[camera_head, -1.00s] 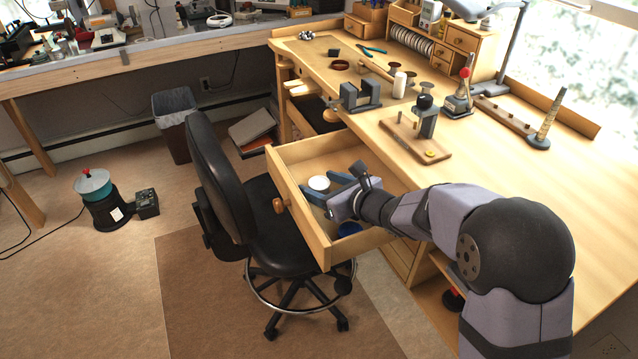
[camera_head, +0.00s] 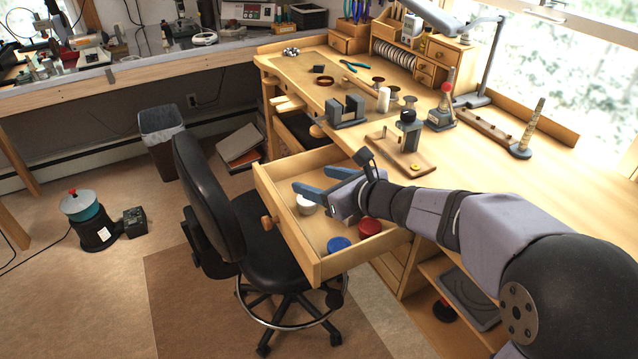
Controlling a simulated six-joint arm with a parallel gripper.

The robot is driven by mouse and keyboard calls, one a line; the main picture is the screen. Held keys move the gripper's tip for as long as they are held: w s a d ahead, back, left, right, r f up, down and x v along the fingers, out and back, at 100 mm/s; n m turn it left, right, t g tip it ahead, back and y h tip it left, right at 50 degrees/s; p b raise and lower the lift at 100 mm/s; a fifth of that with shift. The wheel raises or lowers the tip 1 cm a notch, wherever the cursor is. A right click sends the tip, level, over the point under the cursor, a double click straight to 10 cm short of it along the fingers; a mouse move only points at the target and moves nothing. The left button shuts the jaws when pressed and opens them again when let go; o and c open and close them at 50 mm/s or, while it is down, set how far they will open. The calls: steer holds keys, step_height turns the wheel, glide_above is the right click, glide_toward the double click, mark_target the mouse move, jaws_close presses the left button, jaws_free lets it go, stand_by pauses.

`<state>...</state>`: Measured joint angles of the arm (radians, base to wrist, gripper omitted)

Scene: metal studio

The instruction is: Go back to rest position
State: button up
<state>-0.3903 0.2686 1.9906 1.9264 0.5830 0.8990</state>
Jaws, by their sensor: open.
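My gripper (camera_head: 318,186) is open, with its blue-grey fingers pointing left above the open drawer (camera_head: 325,256). Nothing shows between the fingers. In the drawer, a white round object (camera_head: 305,206) sits just below the fingers, partly covered by them. A blue round object (camera_head: 339,244) lies near the drawer's front right corner. My arm reaches in from the right edge and hides part of the drawer's right side.
The wooden workbench (camera_head: 510,180) carries a small vise-like block (camera_head: 346,111), a wooden stand (camera_head: 401,150) and a tapered rod (camera_head: 528,127) behind my arm. A black chair (camera_head: 262,229) stands close to the drawer's left side. Open floor lies at the lower left.

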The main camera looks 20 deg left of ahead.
stand_by(0.3)
steer(key=s+d+n+g+y, duration=0.1)
steer(key=s+n+g, duration=0.1)
steer(key=s+n, duration=0.1)
steer(key=s+d+n+g+y, duration=0.1)
steer(key=s+n, duration=0.2)
steer(key=s, duration=0.3)
steer(key=s+d+n+g, duration=0.1)
steer(key=s+n+g, duration=0.1)
steer(key=s, duration=0.3)
steer(key=shift+d+f+n+g+y+b, duration=0.3)
steer(key=shift+f+n+y+b, duration=0.1)
steer(key=shift+n, duration=0.3)
steer(key=s+d+f+n+g+h+p, duration=0.1)
steer(key=s+d+n+g+h+p, duration=0.15)
steer(key=s+d+n, duration=0.35)
steer(key=s+d+f+n+g+h+p, duration=0.1)
steer(key=s+d+n+g+p, duration=0.15)
steer(key=s, duration=0.65)
steer(key=w+d+n+t+h+p, duration=0.3)
steer(key=d+n+h+p, duration=0.4)
steer(key=d, duration=1.4)
steer(key=w+h+p, duration=0.1)
steer(key=h+p, duration=0.2)
steer(key=shift+d+r+p, duration=0.15)
steer(key=shift+r+p, duration=0.1)
steer(key=shift+p, duration=0.15)
steer(key=shift+h, duration=0.25)
